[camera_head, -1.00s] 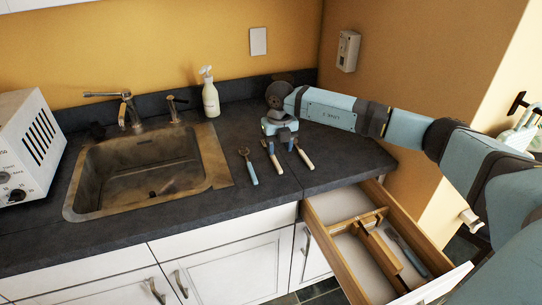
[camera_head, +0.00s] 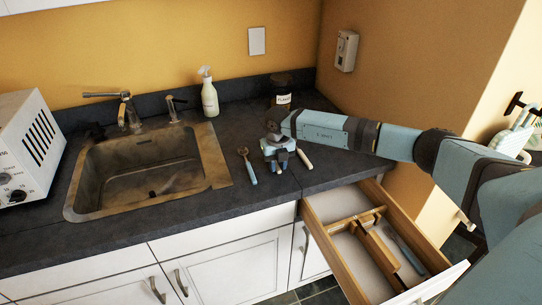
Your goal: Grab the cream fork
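Utensils lie on the dark counter right of the sink. One with a blue handle (camera_head: 249,166) lies at the left. One with a cream handle (camera_head: 304,159) lies just right of my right gripper; its head is hidden. The middle cream-handled utensil, seen earlier, is now hidden behind my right gripper (camera_head: 278,168). Which cream one is the fork is too small to tell. My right gripper points down at the counter, its fingers seemingly apart, over the middle utensil's place. Whether it touches the utensil is hidden. My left gripper is out of view.
An open drawer (camera_head: 344,258) with a wooden divider and a grey-blue utensil (camera_head: 405,249) juts out below the counter. The sink (camera_head: 205,155) is left. A spray bottle (camera_head: 209,97) and a dark labelled jar (camera_head: 283,100) stand at the back.

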